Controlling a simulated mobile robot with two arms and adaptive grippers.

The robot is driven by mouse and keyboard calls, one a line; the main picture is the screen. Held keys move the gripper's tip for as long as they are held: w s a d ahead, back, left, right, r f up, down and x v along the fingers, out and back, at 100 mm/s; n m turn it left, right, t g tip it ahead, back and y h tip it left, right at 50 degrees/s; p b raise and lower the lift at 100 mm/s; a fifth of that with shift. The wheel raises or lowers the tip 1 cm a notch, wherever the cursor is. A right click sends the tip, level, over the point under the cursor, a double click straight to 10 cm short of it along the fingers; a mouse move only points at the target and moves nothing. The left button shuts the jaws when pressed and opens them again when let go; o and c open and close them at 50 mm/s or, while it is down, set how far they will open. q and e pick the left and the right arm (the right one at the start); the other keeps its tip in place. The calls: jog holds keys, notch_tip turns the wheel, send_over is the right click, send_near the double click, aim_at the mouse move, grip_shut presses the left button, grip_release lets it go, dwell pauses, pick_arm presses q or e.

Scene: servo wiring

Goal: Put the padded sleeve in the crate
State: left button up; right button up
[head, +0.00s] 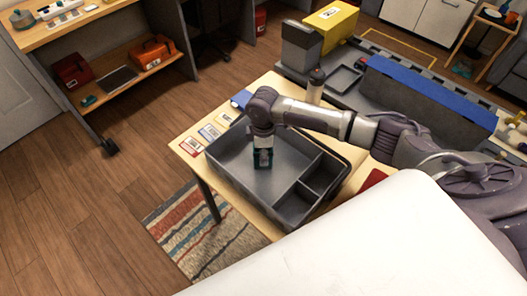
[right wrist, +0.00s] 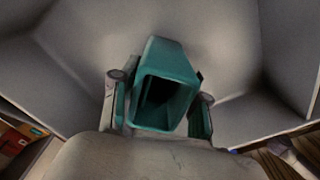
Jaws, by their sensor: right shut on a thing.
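The padded sleeve looks like a teal, hollow, box-shaped piece (right wrist: 168,62), with its dark open end toward the camera in the right wrist view. My right gripper (right wrist: 157,108) is shut on it, one finger on each side. In the head view, my right gripper (head: 263,158) points down inside the grey crate (head: 228,185), over its large left compartment. The sleeve is small and mostly covered there. I cannot tell whether it touches the crate floor. My left gripper is not in view.
The crate stands on a light wooden table (head: 189,148) and has smaller compartments at its right. Several printed cards (head: 210,132) lie beside its back left edge. A grey bench with a blue-topped block (head: 430,92) and a yellow box (head: 333,24) stands behind.

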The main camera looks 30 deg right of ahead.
jog(key=shift+f, duration=0.1)
jog(key=o, duration=1.2)
notch_tip(320, 180, up, 12)
jog(key=shift+r+b, duration=0.15)
jog(key=shift+b, duration=0.5)
